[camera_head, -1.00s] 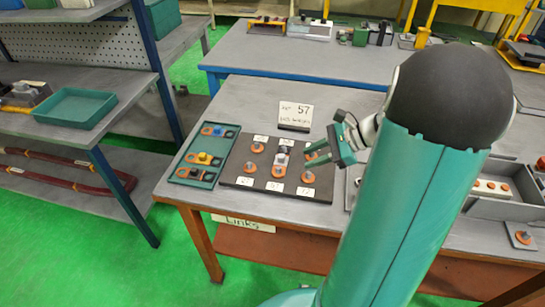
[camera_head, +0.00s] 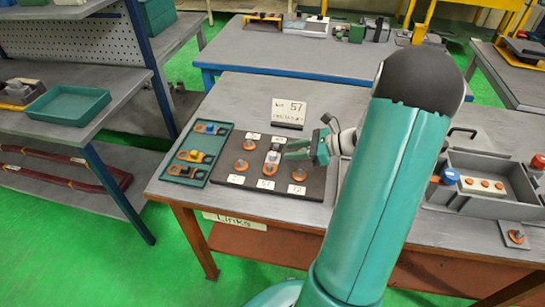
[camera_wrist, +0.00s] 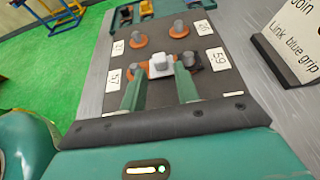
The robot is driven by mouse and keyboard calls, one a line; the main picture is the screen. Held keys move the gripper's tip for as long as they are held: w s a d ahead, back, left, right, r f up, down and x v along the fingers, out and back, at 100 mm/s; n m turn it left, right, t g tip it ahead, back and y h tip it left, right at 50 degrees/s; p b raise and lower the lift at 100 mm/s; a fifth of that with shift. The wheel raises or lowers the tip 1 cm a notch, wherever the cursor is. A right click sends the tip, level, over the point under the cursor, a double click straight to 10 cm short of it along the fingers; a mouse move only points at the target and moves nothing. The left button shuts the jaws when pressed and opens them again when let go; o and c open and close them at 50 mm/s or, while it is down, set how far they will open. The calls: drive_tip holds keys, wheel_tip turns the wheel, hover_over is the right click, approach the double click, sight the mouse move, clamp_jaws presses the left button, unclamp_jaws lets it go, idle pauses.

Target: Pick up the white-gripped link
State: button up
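The white-gripped link (camera_head: 272,157) lies on the dark post board, running between two posts in the middle of it. In the wrist view its white grip (camera_wrist: 160,67) shows just beyond and between my two fingertips. My gripper (camera_head: 290,150) is open and reaches in from the right, close to the link. In the wrist view the fingers of my gripper (camera_wrist: 159,76) are apart with nothing visibly held. Whether a finger touches the link I cannot tell.
The dark board (camera_head: 318,180) carries several posts with orange rings and number cards. A green tray (camera_head: 222,141) with links having coloured grips is to its left. A standing card (camera_head: 288,112) is behind, and a grey bin (camera_head: 490,205) is at right.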

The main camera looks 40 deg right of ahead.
sight(274, 153)
drive_tip(key=x, duration=0.7)
drive_tip(key=shift+a, duration=0.1)
clamp_jaws()
